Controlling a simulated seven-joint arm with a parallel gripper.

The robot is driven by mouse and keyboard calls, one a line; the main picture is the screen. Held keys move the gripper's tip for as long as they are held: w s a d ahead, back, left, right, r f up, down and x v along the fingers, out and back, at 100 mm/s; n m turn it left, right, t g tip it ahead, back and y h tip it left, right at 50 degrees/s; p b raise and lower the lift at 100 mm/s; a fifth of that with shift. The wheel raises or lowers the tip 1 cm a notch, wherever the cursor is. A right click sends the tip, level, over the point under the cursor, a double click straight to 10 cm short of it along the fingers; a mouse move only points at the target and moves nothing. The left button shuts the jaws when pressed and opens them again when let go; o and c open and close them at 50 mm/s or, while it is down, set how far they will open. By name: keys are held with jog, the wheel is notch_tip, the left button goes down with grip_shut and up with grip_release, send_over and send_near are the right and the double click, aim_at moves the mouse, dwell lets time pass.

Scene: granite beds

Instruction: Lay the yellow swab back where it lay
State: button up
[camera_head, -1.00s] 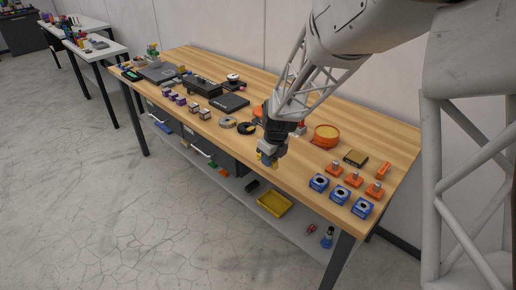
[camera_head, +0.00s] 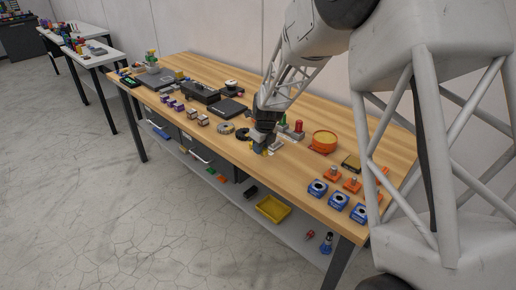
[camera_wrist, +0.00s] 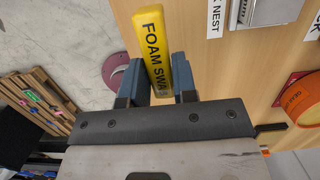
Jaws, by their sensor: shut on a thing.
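The yellow swab (camera_wrist: 153,45) is a yellow block with black lettering that begins "FOAM SWA"; the rest is hidden between the fingers. My gripper (camera_wrist: 155,80) is shut on it, with one blue-grey finger on each side. Its far end sticks out past the fingertips. I cannot tell whether the swab touches the bench top.
A pale grey block (camera_wrist: 272,10) stands right of the swab, beside a label ending in "NEST" (camera_wrist: 216,18). An orange round tub (camera_head: 323,141) is further right. Blue blocks (camera_head: 317,188) line the bench's right front. Dark discs (camera_head: 242,134) lie just left of my gripper.

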jog(key=shift+w+a+f, duration=0.1)
jog(key=shift+w+a, duration=0.15)
jog(key=shift+w, duration=0.9)
jog(key=shift+w+a+f, duration=0.1)
jog(key=shift+w+a, duration=0.1)
jog(key=shift+w, duration=0.95)
jog(key=shift+f, duration=1.75)
jog(key=shift+f, duration=0.1)
jog(key=o, duration=1)
jog(key=shift+c, duration=0.2)
notch_tip(320, 180, up, 12)
jog(key=s+d, duration=0.1)
jog(key=shift+s+d, duration=0.25)
